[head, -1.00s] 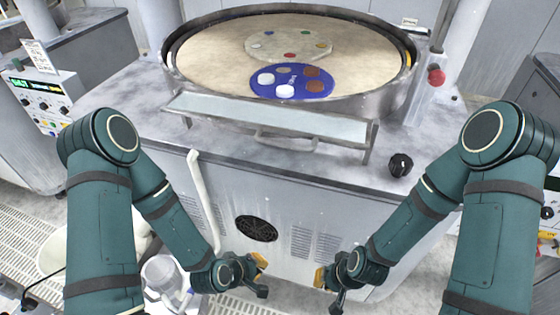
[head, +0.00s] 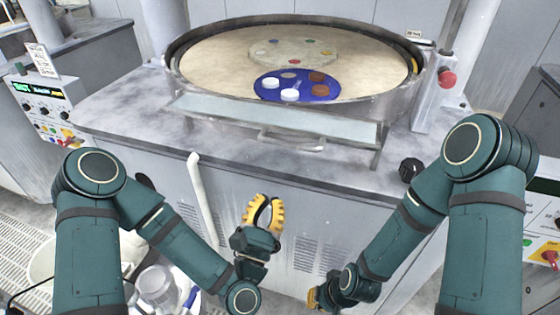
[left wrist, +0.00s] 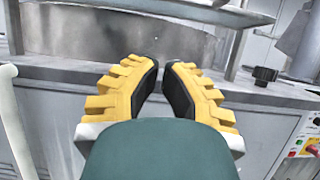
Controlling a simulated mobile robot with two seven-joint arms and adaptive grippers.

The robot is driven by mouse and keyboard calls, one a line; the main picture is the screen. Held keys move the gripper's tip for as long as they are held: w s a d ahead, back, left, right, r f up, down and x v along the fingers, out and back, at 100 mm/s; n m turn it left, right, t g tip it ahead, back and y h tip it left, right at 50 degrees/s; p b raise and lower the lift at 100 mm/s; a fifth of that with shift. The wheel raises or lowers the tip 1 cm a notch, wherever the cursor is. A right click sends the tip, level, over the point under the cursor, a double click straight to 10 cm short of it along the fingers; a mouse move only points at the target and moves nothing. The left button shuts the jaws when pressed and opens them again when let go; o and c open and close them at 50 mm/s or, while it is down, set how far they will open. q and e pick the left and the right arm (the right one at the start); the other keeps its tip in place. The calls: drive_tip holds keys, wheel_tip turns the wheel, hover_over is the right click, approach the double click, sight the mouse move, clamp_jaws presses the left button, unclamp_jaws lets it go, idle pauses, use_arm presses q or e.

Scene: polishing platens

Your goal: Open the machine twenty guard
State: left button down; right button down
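The guard is a long pale clear panel (head: 275,118) in a metal frame, standing at the front of the round platen basin (head: 172,62). A bar handle (head: 290,143) shows below the panel in the head view. In the left wrist view the panel's lower part (left wrist: 195,10) crosses the top. My left gripper (head: 266,200) is below the handle in front of the cabinet, fingers pointing up, with a narrow empty gap between them. Its yellow fingers also show in the left wrist view (left wrist: 161,65). My right gripper (head: 314,298) is low before the cabinet, its fingers mostly hidden.
A blue disc (head: 322,92) with white and brown pieces lies on the platen. A black knob (head: 410,168) and a red button (head: 447,78) are at the right. A white pipe (head: 200,195) runs down the cabinet front. A control box (head: 42,100) stands at left.

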use_arm(q)
drive_tip(key=w+d+r, duration=0.2)
drive_tip(key=w+r, duration=0.5)
drive_tip(key=shift+d+r, duration=0.15)
drive_tip(key=shift+r, duration=0.05)
use_arm(e)
drive_tip(key=shift+w+f, duration=0.1)
drive_tip(key=shift+f, duration=0.35)
